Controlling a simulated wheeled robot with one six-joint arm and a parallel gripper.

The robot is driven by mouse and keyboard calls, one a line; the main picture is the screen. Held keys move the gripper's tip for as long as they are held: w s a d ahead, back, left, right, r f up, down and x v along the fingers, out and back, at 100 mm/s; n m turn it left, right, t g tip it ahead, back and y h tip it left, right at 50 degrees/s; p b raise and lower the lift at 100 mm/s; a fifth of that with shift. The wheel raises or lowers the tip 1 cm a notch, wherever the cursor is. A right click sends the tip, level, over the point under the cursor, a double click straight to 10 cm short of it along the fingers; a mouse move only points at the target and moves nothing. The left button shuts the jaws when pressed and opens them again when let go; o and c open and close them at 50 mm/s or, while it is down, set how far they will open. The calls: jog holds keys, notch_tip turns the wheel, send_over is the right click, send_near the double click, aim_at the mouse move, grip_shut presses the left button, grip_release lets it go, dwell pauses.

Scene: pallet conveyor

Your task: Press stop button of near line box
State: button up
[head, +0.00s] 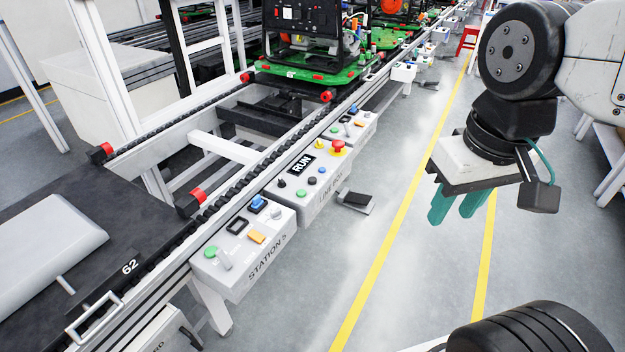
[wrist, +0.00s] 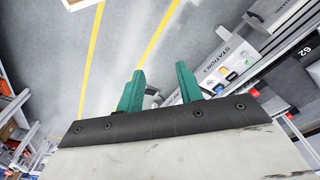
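The near line box (head: 316,200) is a pale grey control box beside the conveyor in the head view. Its top carries a black RUN display (head: 301,165), a large red mushroom button (head: 338,148) on a yellow base, a green button (head: 301,194) and several other small controls. No stop label is legible. My gripper (head: 456,212) hangs over the aisle, right of the box and well apart from it. Its two green fingers are spread with nothing between them, as the wrist view (wrist: 160,80) also shows. I cannot surely make out the line box in the wrist view.
The STATION 5 box (head: 244,250) stands nearer than the line box, with green, blue and orange controls; it also shows in the wrist view (wrist: 228,72). Another control box (head: 352,128) stands beyond. A pedal (head: 357,200) is on the floor. The yellow-lined aisle (head: 400,240) is clear.

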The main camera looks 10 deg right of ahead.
grip_shut()
dwell(1.7)
